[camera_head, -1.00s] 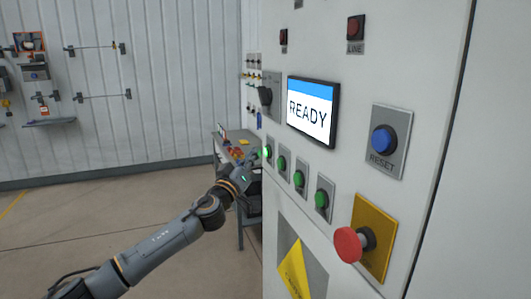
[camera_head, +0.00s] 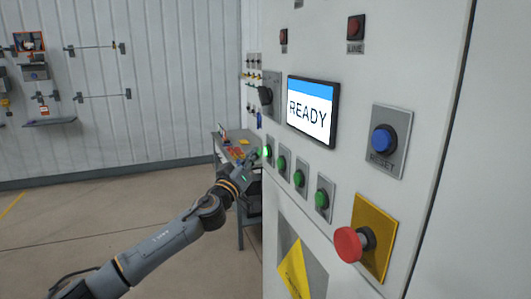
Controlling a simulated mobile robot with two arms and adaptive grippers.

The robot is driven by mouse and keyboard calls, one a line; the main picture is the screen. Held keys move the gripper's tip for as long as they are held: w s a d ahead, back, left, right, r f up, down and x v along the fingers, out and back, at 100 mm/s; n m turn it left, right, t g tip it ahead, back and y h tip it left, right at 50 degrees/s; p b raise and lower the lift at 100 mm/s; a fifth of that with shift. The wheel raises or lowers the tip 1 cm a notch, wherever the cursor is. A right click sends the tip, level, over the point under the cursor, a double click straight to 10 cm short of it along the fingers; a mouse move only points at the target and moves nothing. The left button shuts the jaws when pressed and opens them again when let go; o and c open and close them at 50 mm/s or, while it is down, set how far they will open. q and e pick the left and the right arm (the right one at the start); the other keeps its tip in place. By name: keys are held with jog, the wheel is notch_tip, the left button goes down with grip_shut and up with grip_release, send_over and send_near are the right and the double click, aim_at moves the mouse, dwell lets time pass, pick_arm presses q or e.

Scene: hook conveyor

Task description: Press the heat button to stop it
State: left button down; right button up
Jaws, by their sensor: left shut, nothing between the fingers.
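A row of several green buttons runs along the white control cabinet below a screen (camera_head: 312,111) that reads READY. The farthest green button (camera_head: 267,152) is at the left end of the row, and the nearest (camera_head: 321,200) is at the right end. I cannot read a heat label on any of them. My left gripper (camera_head: 257,158) is shut and empty, its tip right beside the farthest green button; I cannot tell whether it touches. My right gripper is not in view.
A red mushroom button (camera_head: 349,245) on a yellow plate sticks out at the lower right. A blue RESET button (camera_head: 383,139) is above it. A grey table (camera_head: 222,146) with small items stands behind my left gripper. Open floor lies to the left.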

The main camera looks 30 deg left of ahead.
pick_arm(q)
jog(key=shift+w+d, duration=0.25)
jog(key=shift+w, duration=0.1)
jog(key=shift+w+d, duration=0.25)
jog(key=shift+d, duration=0.05)
dwell(0.8)
jog(key=shift+s+a, duration=0.1)
jog(key=shift+s+a+b, duration=0.3)
jog(key=shift+s+a, duration=0.15)
jog(key=shift+s, duration=0.05)
dwell(0.4)
jog(key=s+a+b, duration=0.1)
jog(key=s+a, duration=0.2)
jog(key=shift+s+a, duration=0.1)
jog(key=shift+s, duration=0.3)
